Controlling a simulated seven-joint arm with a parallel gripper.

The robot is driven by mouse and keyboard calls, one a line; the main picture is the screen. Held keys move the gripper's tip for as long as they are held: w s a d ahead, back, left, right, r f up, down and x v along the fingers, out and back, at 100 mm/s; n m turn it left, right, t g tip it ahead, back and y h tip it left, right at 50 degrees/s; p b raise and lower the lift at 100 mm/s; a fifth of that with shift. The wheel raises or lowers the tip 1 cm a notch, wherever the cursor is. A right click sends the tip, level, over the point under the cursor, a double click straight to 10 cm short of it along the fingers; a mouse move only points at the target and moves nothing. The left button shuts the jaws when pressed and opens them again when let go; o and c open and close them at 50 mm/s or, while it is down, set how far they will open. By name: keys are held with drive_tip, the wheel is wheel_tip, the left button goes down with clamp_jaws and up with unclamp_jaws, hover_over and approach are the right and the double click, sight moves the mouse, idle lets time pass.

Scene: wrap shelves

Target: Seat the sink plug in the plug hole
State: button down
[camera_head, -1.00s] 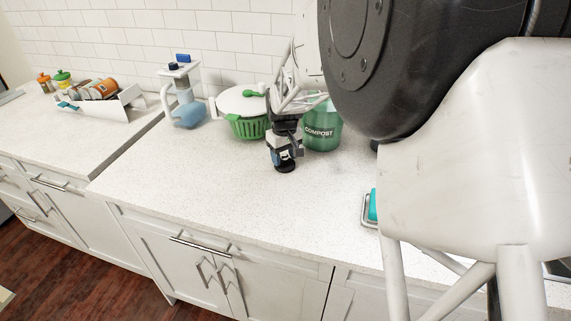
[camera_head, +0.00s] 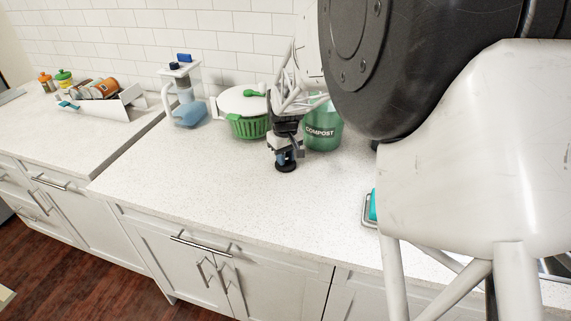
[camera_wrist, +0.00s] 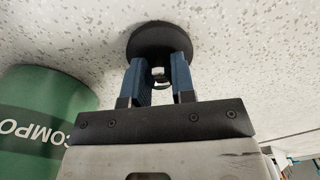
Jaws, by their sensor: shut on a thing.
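The sink plug (camera_head: 286,167) is a round black disc on the speckled white counter, or just above it; I cannot tell which. In the wrist view the plug (camera_wrist: 158,38) sits at the fingertips, with a small metal ring (camera_wrist: 160,74) between the fingers. My gripper (camera_head: 286,158) points down and is shut on the plug; its blue-padded fingers (camera_wrist: 158,76) show in the wrist view. The plug hole is not visible in either view.
A green compost bin (camera_head: 322,128) stands close beside my gripper. A green colander with a white lid (camera_head: 243,103) and a water jug (camera_head: 184,98) stand to the left. A turquoise sponge in a holder (camera_head: 371,207) lies at right. The front counter (camera_head: 210,180) is clear.

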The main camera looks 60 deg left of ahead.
drive_tip(key=shift+r, duration=0.15)
wheel_tip(320, 180, up, 10)
drive_tip(key=shift+f, duration=0.15)
idle(0.7)
drive_tip(key=shift+w, duration=0.1)
idle(0.6)
drive_tip(key=w+d+f+m, duration=0.2)
drive_tip(key=w+d, duration=0.5)
drive_tip(key=w, duration=0.2)
drive_tip(key=w+d+f+m, duration=0.2)
drive_tip(key=w+d, duration=0.5)
drive_tip(key=w, duration=0.2)
drive_tip(key=w+d+f+m, duration=0.2)
drive_tip(key=w+d, duration=0.5)
drive_tip(key=w, duration=0.2)
drive_tip(key=shift+w+d+f+m, duration=0.2)
drive_tip(key=shift+d+f+m, duration=0.15)
drive_tip(key=shift+m, duration=0.05)
drive_tip(key=w+d+f, duration=0.3)
drive_tip(key=w+d, duration=0.2)
drive_tip(key=d, duration=0.4)
drive_tip(key=w+d+f+m, duration=0.1)
drive_tip(key=w+d+f, duration=0.3)
drive_tip(key=d, duration=0.5)
drive_tip(key=w+d+f+m, duration=0.1)
drive_tip(key=w+d+f, duration=0.2)
drive_tip(key=d, duration=0.6)
drive_tip(key=shift+w+f, duration=0.3)
drive_tip(key=shift+w, duration=1.05)
